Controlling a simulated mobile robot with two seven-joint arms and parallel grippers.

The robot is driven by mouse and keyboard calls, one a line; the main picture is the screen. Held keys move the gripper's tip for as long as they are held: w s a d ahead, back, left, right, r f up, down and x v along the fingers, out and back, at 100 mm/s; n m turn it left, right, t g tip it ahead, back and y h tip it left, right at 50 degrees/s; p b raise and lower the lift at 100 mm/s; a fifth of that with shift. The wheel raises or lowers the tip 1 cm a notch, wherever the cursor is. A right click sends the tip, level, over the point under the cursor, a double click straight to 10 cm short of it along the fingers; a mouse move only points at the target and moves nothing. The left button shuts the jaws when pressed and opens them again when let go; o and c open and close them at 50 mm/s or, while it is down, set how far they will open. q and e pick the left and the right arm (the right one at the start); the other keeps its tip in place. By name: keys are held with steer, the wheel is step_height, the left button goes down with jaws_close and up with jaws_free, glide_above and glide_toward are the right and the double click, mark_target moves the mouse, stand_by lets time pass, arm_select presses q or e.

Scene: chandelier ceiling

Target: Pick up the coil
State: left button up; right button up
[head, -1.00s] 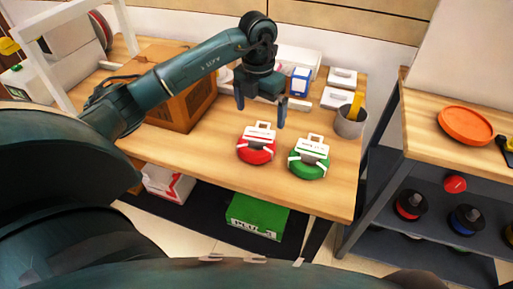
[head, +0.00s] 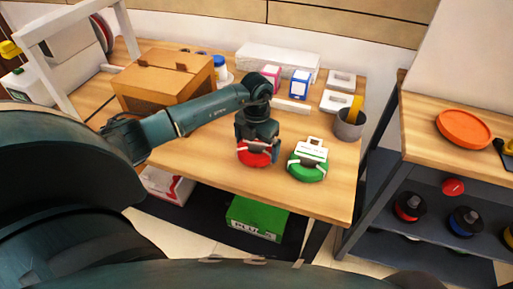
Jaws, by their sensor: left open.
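A red coil (head: 256,160) lies on the wooden table (head: 210,160), near its front edge. A green coil (head: 307,170) with a white top piece and handle lies just to its right. My left gripper (head: 257,146) is right over the red coil and hides its white top. Its jaws are open, with the fingers down at the coil's sides. I cannot tell whether they touch it. My right gripper is not in view.
A wooden box (head: 150,82) stands at the left. A grey cup (head: 349,125) and white boxes (head: 335,101) are at the back right. A shelf unit (head: 430,150) with an orange plate (head: 465,127) stands at the right. The table between coils and cup is clear.

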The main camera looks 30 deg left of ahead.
arm_select(q)
steer(key=shift+f, duration=0.15)
steer(key=c, duration=0.8)
steer(key=shift+c, duration=0.2)
step_height(320, 180, up, 10)
steer(key=shift+b, duration=0.3)
